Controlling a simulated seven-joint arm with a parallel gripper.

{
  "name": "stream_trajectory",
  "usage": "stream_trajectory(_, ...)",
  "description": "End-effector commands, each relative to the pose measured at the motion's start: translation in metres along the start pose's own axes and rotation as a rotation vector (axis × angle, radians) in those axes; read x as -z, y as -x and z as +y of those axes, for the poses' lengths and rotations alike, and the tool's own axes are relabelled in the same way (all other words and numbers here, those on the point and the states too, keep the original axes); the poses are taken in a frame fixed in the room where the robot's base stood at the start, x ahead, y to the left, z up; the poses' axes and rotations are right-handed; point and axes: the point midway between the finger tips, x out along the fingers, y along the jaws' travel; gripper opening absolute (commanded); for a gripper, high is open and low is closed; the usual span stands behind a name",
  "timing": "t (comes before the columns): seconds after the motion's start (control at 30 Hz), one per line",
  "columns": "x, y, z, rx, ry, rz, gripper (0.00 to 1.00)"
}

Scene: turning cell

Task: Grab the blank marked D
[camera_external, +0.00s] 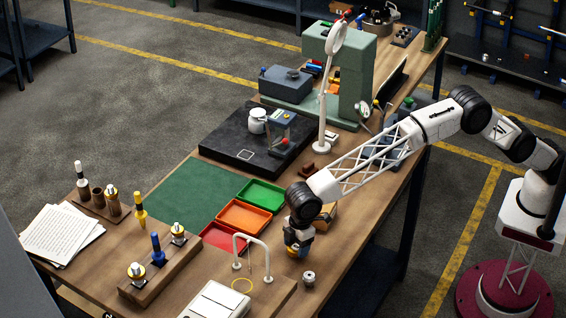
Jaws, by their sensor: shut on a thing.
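My gripper (298,249) points down near the front right part of the bench, between the wire arch and a wooden block. It is shut on a small part, mostly hidden by the fingers, and its marking cannot be read. A small grey metal cylinder (308,277), which looks like a blank, stands on the bench just below and right of my gripper, apart from it. No letter D can be read anywhere at this size.
Red (222,236), orange (243,215) and green (261,193) trays lie left of my gripper. A wooden rack (160,270) holds several tools. A magnifier (327,110) stands behind. The green mat (193,196) is clear.

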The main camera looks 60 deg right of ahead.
Motion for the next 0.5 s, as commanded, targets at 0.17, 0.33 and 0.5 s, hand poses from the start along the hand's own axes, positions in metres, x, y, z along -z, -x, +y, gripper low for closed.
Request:
stream_trajectory(0.17, 0.003, 0.022, 0.0, -0.001, 0.0, 0.004, 0.21)
stream_trajectory(0.33, 0.006, 0.047, 0.0, -0.001, 0.0, 0.005, 0.21)
stream_trajectory(0.5, 0.009, 0.07, 0.0, -0.001, 0.0, 0.004, 0.21)
